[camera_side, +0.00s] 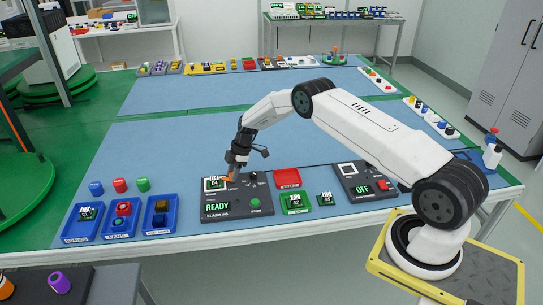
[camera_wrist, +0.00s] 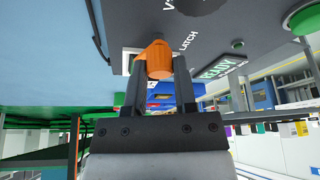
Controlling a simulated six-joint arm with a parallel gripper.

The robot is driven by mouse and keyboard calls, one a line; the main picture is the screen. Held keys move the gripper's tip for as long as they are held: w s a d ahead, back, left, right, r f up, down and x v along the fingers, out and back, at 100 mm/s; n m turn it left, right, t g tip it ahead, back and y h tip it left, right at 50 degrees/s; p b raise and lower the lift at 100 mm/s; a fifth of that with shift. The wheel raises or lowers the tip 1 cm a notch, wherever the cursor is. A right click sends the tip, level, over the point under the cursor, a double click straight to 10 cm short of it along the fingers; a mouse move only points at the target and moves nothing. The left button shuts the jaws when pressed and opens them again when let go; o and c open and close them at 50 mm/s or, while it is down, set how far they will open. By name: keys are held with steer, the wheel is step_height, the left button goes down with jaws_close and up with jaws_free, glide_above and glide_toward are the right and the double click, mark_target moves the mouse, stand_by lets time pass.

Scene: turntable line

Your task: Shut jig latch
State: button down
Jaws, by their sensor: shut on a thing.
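The dark flash jig (camera_side: 237,205) lies on the blue bench mat; its screen reads READY and a green button sits below at right. A green board (camera_side: 214,184) lies in the jig's white-framed nest. The orange latch (camera_side: 229,177) is at the nest's right edge. My gripper (camera_side: 233,172) comes down over the latch from above. In the wrist view my gripper (camera_wrist: 157,68) has its two fingers on either side of the orange latch knob (camera_wrist: 153,56), shut on it, beside the printed word LATCH. The latch's exact angle is hard to tell.
Blue bins (camera_side: 122,218) with small parts stand left of the jig. A red tray (camera_side: 287,178), a green tray (camera_side: 294,203) and a second dark device reading OFF (camera_side: 363,182) lie to the right. The mat (camera_side: 180,140) behind the jig is clear.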

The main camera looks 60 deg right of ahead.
steer(key=n+g, duration=0.1)
steer(key=n, duration=0.3)
steer(key=shift+n+g, duration=0.3)
steer(key=shift+g, duration=0.1)
stand_by(0.4)
steer(key=shift+c, duration=2)
jaws_free()
steer(key=shift+r, duration=0.1)
steer(key=v, duration=0.7)
steer(key=shift+d+r, duration=0.25)
steer(key=shift+r, duration=0.05)
steer(key=shift+w, duration=0.1)
